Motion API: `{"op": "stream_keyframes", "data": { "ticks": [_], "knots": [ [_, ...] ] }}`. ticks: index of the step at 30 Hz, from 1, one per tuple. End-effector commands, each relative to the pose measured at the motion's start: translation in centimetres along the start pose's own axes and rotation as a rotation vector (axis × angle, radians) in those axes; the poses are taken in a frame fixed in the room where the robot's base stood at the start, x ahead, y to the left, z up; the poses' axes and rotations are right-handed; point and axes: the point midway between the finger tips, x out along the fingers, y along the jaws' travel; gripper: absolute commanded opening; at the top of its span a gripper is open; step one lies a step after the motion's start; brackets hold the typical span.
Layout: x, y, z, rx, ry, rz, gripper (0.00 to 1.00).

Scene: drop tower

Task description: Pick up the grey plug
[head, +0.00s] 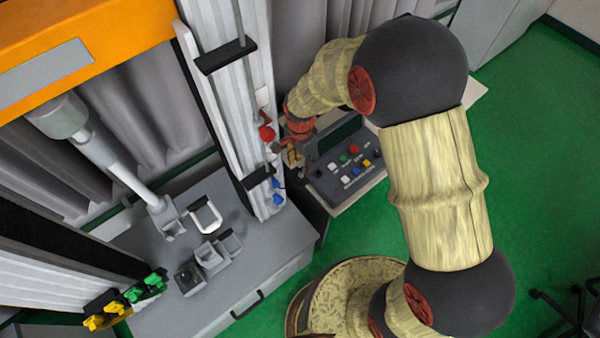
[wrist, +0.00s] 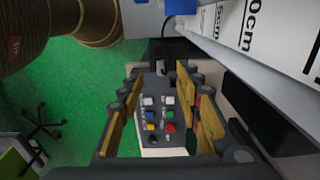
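My gripper (wrist: 160,88) is open in the wrist view, with its two wood-coloured finger pads well apart and nothing clearly held between them. In the head view my gripper (head: 293,157) is beside the white column (head: 232,100), above the control panel (head: 347,165). I cannot make out a grey plug for sure. A small dark grey piece with a black cable shows beyond the fingertips in the wrist view, but I cannot tell if it is the plug. Red (head: 266,132) and blue (head: 278,191) plug-like pieces are on the column near my gripper.
The control panel with coloured buttons also shows between the fingers in the wrist view (wrist: 160,128). A grey cabinet (head: 245,262) stands below the column. Green (head: 150,284) and yellow (head: 108,316) pieces are at lower left. Green floor (head: 530,150) is open at right.

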Motion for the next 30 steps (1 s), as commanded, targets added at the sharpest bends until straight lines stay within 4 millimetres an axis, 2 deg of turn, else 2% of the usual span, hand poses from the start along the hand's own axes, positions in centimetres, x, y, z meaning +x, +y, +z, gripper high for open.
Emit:
{"op": "stream_keyframes", "data": {
  "ticks": [15,24,30],
  "knots": [
    [6.1,-0.3,-0.6,-0.004,-0.001,0.002,0.35],
    [6.6,-0.4,-0.6,-0.004,0.0,-0.001,0.35],
    [6.6,-0.4,-0.6,-0.004,0.0,0.0,0.24]
  ]
}}
